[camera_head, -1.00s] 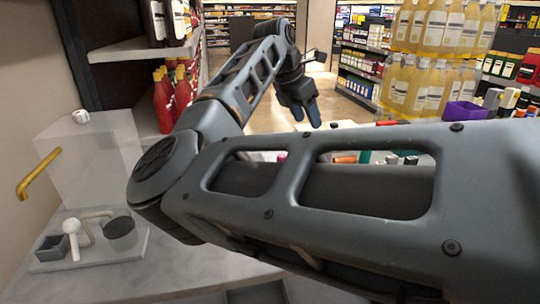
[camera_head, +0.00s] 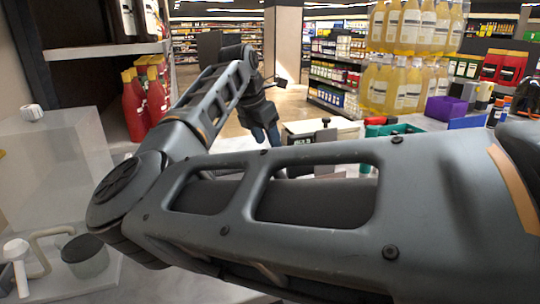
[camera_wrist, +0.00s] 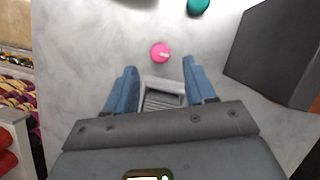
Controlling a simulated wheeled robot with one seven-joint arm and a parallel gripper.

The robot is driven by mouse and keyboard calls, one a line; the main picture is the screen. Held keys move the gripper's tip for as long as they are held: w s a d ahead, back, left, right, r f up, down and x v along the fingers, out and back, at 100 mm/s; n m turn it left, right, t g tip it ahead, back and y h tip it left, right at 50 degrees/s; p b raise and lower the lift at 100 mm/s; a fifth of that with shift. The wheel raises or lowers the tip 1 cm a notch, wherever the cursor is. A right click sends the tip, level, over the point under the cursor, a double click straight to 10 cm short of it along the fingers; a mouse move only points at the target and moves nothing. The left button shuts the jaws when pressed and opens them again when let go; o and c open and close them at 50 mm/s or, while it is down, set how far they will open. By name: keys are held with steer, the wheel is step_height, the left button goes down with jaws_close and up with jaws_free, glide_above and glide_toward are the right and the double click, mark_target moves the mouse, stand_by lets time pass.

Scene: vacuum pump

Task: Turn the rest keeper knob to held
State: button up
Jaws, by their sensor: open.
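My gripper (camera_head: 267,137) is at the end of my outstretched arm in the head view, pointing down over a pale counter. In the wrist view its two blue fingers (camera_wrist: 159,68) are spread with nothing held. A pink round piece with a pale mark (camera_wrist: 160,53) lies just beyond the fingertips, apart from them. At the left of the head view are a translucent box with a white knob (camera_head: 32,112), a white ball-headed post (camera_head: 15,250) and a dark round cup (camera_head: 85,256). I cannot tell which piece is the rest keeper knob.
A grey slotted piece (camera_wrist: 162,95) lies between the fingers in the wrist view. A dark block (camera_wrist: 275,50) stands to the right and a teal round thing (camera_wrist: 198,6) at the top. Red bottles (camera_head: 133,105) stand on the left shelf. Much of the counter is hidden by my arm.

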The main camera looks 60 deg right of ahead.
steer(key=shift+x, duration=2.75)
steer(key=shift+c, duration=0.3)
jaws_close()
